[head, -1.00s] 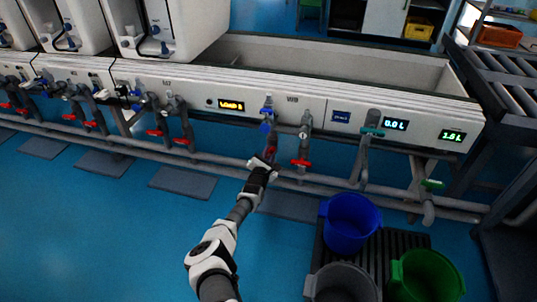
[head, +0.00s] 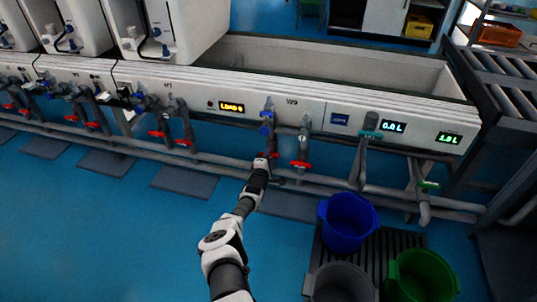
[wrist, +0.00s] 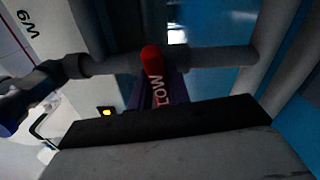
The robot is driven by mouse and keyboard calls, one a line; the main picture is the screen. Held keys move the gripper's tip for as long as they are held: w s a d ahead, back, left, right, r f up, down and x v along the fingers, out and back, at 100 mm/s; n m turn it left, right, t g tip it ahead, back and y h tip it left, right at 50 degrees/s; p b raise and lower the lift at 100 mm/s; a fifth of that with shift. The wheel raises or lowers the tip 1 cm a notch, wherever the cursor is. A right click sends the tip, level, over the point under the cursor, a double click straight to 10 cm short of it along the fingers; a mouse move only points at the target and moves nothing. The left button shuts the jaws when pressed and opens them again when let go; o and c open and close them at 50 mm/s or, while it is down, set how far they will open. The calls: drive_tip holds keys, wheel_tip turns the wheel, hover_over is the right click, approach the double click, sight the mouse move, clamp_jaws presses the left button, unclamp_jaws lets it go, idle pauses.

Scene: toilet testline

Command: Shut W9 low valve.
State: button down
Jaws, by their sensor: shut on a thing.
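The W9 low valve shows in the wrist view as a red handle (wrist: 152,62) marked LOW, in front of a grey pipe. My gripper (wrist: 165,112) covers the handle's lower part and is shut on it. The jaw contact itself is hidden behind the dark gripper edge. In the head view my gripper (head: 262,158) is at the left pipe under the W9 label (head: 291,101), below a blue valve (head: 267,115). There it mostly hides the red handle. The handle's exact angle is hard to tell.
A second red valve (head: 301,165) hangs just right of my gripper. A blue bucket (head: 348,222), a green bucket (head: 423,276) and a grey bucket (head: 341,284) stand to the right.

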drive_tip(key=shift+m, duration=0.9)
drive_tip(key=c, duration=1.3)
unclamp_jaws()
drive_tip(key=shift+s+p, duration=0.1)
drive_tip(key=shift+p, duration=0.25)
drive_tip(key=shift+s+a+r+p, duration=0.1)
drive_tip(key=shift+s+a+p, duration=0.15)
drive_tip(key=shift+p, duration=0.1)
drive_tip(key=shift+p+v, duration=4.25)
drive_tip(key=shift+v, duration=2.3)
